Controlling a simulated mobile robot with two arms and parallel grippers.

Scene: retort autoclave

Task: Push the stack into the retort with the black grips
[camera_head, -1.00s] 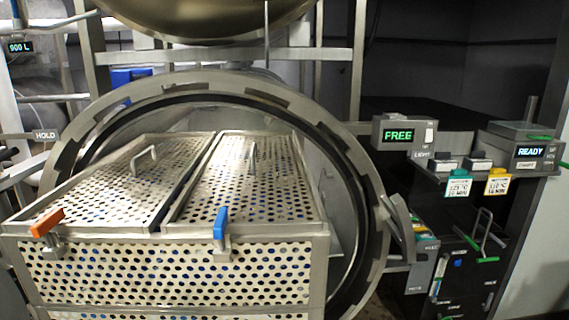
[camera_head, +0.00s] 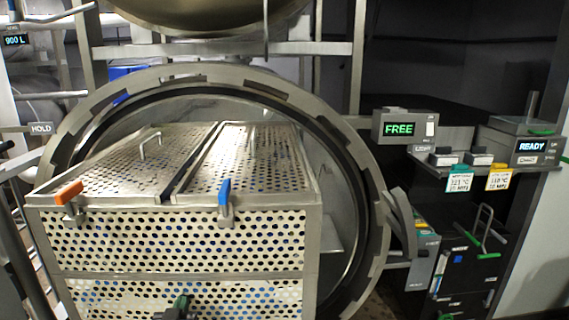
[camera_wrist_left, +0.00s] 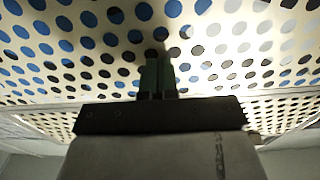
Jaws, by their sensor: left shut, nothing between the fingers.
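The stack (camera_head: 165,232) is perforated metal baskets with two lids, an orange latch (camera_head: 68,193) and a blue latch (camera_head: 224,194) on its front rim. Its back part is inside the round mouth of the retort (camera_head: 345,140); its front part stands out of it. My left gripper (camera_head: 182,303) is low in front of the stack's front wall, shut and empty. In the left wrist view my left gripper's fingertips (camera_wrist_left: 157,70) point at the perforated wall (camera_wrist_left: 215,45); I cannot tell whether they touch. I cannot make out the black grips. My right gripper is out of view.
A panel reading FREE (camera_head: 399,129) and a shelf with a READY display (camera_head: 530,147) stand right of the retort. The opened door edge or bracket (camera_head: 402,225) sits close to the ring's right side. A HOLD sign (camera_head: 41,128) is at left.

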